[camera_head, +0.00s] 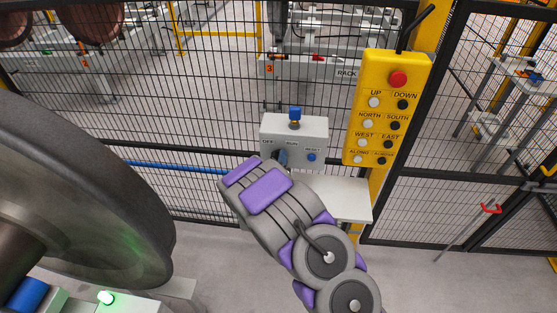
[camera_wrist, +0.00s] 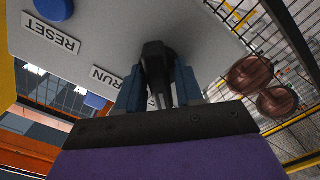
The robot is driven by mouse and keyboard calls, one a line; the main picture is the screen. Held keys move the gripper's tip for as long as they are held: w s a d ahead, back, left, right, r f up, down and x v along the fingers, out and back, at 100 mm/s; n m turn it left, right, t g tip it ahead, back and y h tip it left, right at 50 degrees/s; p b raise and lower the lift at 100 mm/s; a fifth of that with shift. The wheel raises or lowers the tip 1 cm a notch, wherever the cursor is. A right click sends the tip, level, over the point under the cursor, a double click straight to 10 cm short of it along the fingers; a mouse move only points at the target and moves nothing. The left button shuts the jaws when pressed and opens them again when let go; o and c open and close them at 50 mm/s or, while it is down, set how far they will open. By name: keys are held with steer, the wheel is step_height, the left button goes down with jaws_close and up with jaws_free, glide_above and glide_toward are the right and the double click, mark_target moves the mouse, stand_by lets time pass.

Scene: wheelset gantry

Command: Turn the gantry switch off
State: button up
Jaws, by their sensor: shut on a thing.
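The grey control box (camera_head: 309,129) hangs at the mesh fence, with OFF, RUN and RESET labels on its face. Its black rotary switch (camera_wrist: 157,58) sits between the blue fingers of my gripper (camera_wrist: 158,88) in the wrist view, and the fingers are shut on it. In the head view my gripper (camera_head: 282,157) reaches the box just below the OFF and RUN labels and mostly hides the switch. The RUN label (camera_wrist: 108,80) is beside the fingers in the wrist view; the OFF label is not visible there. Which label the switch points to is unclear.
A blue reset button (camera_head: 312,157) is close to the right of my gripper. A yellow button panel (camera_head: 386,108) with a red button stands further right. A white shelf (camera_head: 345,198) is below the box. A large grey wheel (camera_head: 80,150) fills the left.

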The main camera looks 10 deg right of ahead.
steer(key=o, duration=0.7)
steer(key=shift+w+a+r, duration=0.1)
steer(key=shift+a+r, duration=0.05)
steer(key=shift+r, duration=0.05)
steer(key=shift+c, duration=0.2)
steer(key=shift+o, duration=0.5)
steer(key=shift+a+f, duration=0.1)
steer(key=shift+a, duration=0.05)
steer(key=p+v, duration=0.1)
steer(key=v, duration=1.6)
steer(key=shift+s+p, duration=0.2)
steer(key=shift+p, duration=0.1)
steer(key=shift+f, duration=0.1)
